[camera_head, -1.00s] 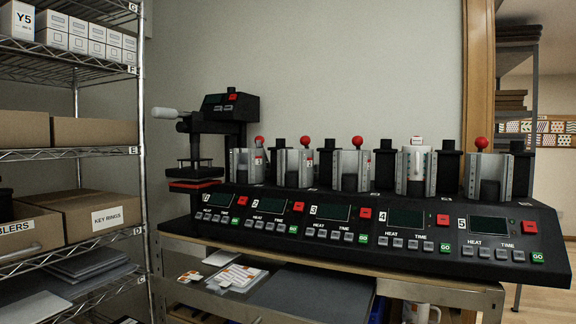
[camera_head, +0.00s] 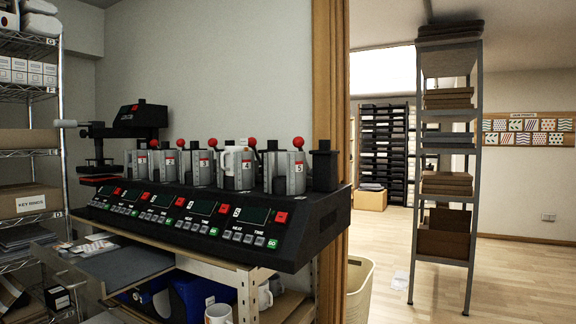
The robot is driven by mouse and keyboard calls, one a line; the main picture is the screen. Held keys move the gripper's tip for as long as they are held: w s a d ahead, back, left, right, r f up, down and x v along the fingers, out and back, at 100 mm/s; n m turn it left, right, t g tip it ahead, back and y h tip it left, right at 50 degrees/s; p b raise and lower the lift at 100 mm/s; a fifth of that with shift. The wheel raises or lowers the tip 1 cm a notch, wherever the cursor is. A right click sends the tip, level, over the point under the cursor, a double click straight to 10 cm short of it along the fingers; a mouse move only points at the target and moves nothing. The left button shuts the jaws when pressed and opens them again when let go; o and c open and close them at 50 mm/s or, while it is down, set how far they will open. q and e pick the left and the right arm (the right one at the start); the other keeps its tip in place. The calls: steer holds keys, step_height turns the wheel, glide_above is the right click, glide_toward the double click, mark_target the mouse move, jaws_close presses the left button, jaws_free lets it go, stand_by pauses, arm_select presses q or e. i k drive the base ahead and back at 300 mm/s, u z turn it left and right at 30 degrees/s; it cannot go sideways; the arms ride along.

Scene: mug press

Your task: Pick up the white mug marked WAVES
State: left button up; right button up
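No lettering WAVES is legible on any mug in view. A white mug (camera_head: 236,168) with its handle toward me sits in one of the press stations, second from the right. A second white mug (camera_head: 218,314) stands on the shelf under the bench at the bottom edge, partly cut off. A third white mug (camera_head: 265,297) stands on that shelf near the right post, partly hidden by it. Neither of my grippers is in view.
The mug press (camera_head: 215,215) with several stations stands on the bench. A blue bin (camera_head: 200,293) is on the shelf below. A wire rack stands at left. A cream bin (camera_head: 359,290) stands right of the bench, with open wooden floor (camera_head: 490,280) beyond.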

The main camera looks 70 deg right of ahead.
mark_target(228, 166)
steer(key=k, duration=0.15)
steer(key=z, duration=1.3)
